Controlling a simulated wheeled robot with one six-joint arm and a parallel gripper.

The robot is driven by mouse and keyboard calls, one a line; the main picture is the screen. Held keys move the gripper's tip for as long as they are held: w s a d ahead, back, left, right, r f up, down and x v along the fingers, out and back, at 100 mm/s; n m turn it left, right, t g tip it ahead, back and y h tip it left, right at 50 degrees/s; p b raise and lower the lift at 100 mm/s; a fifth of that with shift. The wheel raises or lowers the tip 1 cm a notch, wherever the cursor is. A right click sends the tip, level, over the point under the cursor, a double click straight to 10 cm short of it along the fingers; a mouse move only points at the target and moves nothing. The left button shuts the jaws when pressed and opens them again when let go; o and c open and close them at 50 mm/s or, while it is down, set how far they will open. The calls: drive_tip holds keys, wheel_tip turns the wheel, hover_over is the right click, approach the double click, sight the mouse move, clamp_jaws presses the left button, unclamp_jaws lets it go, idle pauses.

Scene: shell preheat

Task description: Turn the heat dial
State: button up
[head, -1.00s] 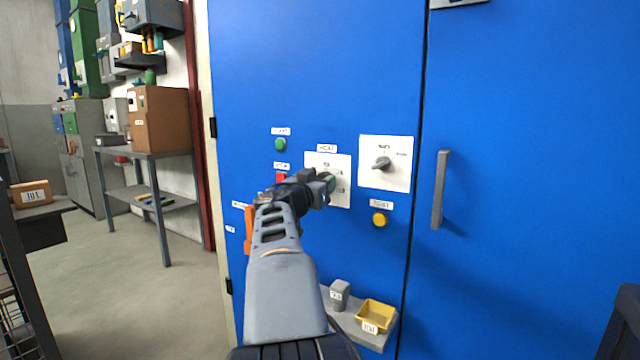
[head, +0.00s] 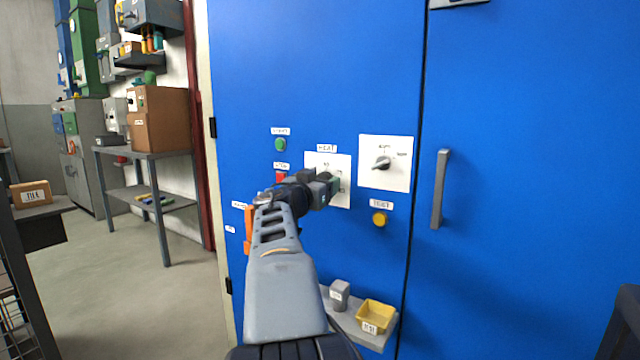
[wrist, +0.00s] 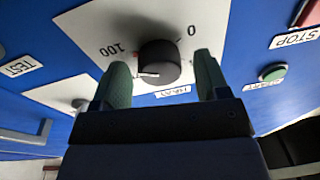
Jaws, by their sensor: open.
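The heat dial (wrist: 158,62) is a black round knob on a white plate (head: 342,163) on the blue cabinet door. In the wrist view its white pointer mark faces lower left, and the numbers 100 and 0 and a small red mark show on the plate. My gripper (wrist: 160,70) is open, with one green finger on each side of the dial and a gap on both sides. I cannot tell how far the fingers reach along the knob. In the head view my gripper (head: 326,188) covers the dial.
A second dial (head: 382,163) sits on a white plate to the right. Nearby are a green start button (head: 280,144), a red stop button (head: 281,178) and a yellow test button (head: 379,219). A shelf below holds a grey block (head: 340,294) and a yellow tray (head: 388,313).

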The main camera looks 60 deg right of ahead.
drive_tip(key=a+f, duration=0.1)
drive_tip(key=a, duration=1.2)
drive_tip(key=shift+s+a+f+p, duration=0.2)
drive_tip(key=shift+s+a+p, duration=0.15)
drive_tip(key=shift+a+p, duration=0.05)
